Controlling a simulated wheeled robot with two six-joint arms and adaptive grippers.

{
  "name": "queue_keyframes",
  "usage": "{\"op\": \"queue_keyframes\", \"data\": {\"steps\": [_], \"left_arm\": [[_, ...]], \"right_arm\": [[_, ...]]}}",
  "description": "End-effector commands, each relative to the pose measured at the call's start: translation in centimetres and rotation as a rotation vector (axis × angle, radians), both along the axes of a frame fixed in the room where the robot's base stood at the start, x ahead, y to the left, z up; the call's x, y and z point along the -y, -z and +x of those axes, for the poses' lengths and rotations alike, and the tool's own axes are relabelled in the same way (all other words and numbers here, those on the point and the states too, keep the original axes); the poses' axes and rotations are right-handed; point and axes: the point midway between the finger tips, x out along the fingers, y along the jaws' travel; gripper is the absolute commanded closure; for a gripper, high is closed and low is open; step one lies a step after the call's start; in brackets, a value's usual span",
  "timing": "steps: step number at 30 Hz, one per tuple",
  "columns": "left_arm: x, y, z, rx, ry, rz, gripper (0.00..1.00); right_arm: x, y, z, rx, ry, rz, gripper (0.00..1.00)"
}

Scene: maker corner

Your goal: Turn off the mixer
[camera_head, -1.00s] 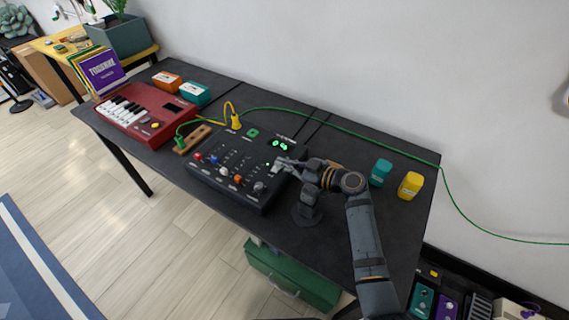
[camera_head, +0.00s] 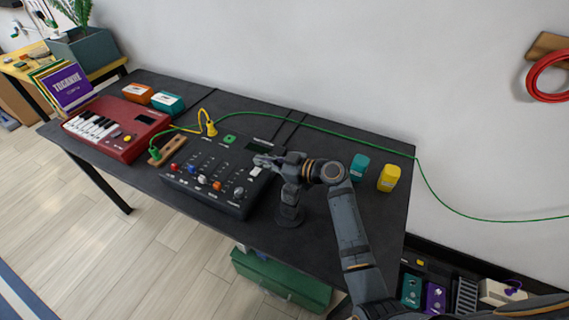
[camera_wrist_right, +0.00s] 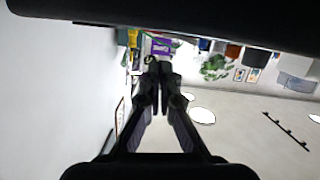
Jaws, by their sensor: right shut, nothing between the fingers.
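The mixer (camera_head: 205,184) is a black box with rows of coloured knobs on the dark table. A white rocker switch (camera_head: 255,172) sits near its right end, and its small display (camera_head: 257,145) looks dark. My right gripper (camera_head: 260,160) is shut and empty, its tips just above the mixer's right end by the switch. I cannot tell whether they touch it. The closed fingers also show in the right wrist view (camera_wrist_right: 159,88), where the mixer cannot be made out. My left gripper is out of view.
A red keyboard (camera_head: 112,143) and a wooden block (camera_head: 167,151) with plugs stand left of the mixer. A green cable (camera_head: 320,124) crosses the table's back. Teal (camera_head: 359,167) and yellow (camera_head: 388,178) containers stand right of my arm.

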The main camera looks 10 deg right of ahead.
Motion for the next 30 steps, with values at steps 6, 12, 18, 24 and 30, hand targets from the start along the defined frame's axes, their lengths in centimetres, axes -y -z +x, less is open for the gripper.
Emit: {"op": "queue_keyframes", "data": {"steps": [6,12,18,24,30], "left_arm": [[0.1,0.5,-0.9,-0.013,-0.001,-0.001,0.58],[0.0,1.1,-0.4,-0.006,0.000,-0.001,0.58],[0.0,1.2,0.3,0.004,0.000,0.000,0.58],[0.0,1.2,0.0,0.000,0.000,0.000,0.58],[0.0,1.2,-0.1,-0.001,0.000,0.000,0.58]], "right_arm": [[3.7,-1.9,-1.7,0.003,0.005,-0.006,1.00],[6.8,-3.1,-3.8,0.005,0.004,-0.004,1.00],[8.1,-3.7,-4.6,0.004,0.004,0.002,1.00],[8.2,-3.9,-4.7,0.004,0.003,0.004,1.00],[8.2,-3.9,-4.7,0.004,0.003,0.004,1.00]]}}
